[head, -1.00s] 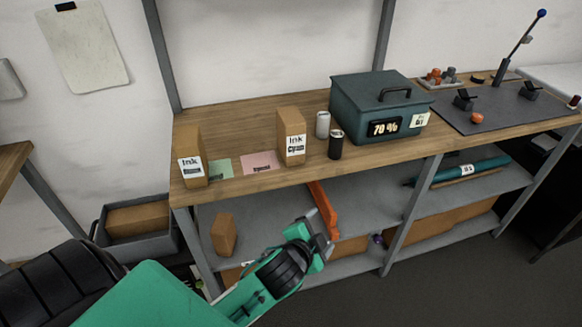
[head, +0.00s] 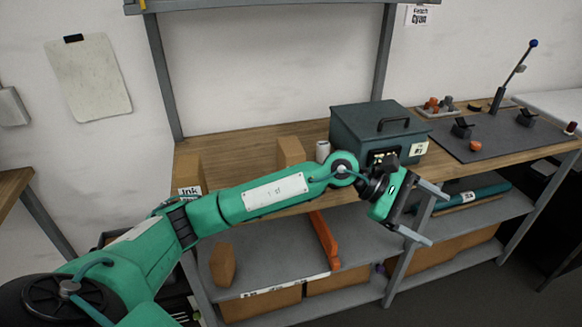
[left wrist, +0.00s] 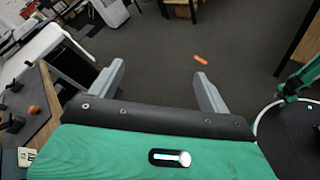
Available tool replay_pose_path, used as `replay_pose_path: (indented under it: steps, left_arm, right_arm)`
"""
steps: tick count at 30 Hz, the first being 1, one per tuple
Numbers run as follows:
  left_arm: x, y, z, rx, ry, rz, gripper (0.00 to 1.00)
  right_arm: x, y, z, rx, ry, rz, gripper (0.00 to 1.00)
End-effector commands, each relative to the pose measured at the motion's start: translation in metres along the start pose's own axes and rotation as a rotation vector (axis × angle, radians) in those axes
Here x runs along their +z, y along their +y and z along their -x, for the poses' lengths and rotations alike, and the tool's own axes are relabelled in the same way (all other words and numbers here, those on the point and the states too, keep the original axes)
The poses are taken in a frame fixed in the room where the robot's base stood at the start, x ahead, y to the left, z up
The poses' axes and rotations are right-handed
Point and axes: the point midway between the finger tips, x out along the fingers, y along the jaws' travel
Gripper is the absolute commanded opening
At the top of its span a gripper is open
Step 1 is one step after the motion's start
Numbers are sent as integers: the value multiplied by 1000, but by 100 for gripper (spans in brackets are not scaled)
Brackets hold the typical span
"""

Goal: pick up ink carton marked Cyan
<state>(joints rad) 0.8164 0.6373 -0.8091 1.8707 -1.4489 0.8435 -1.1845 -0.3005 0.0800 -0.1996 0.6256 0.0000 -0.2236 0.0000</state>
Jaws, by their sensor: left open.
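The ink carton marked Cyan (head: 290,152) is a brown box standing on the wooden bench top. Its label and lower part are hidden behind my green left arm; the label read Cyan in the earlier head view. My left gripper (head: 425,213) is open and empty, in front of the bench's front edge, well to the right of the carton. Its two grey fingers also show spread apart in the left wrist view (left wrist: 160,78), with only floor between them. The carton is not in that view. My right gripper is not in view.
Another ink carton (head: 188,172) stands at the bench's left end. A white can (head: 322,151) and a dark green case (head: 372,112) stand right of the Cyan carton. A shelf (head: 300,5) runs above the bench. A sign (head: 419,15) reads Fetch Cyan.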

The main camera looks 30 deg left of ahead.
Motion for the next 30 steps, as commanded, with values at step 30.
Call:
replay_pose_path:
  steps: [30]
  left_arm:
    - [-151,92,334,-784,1316,-439,80]
  right_arm:
    - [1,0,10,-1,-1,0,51]
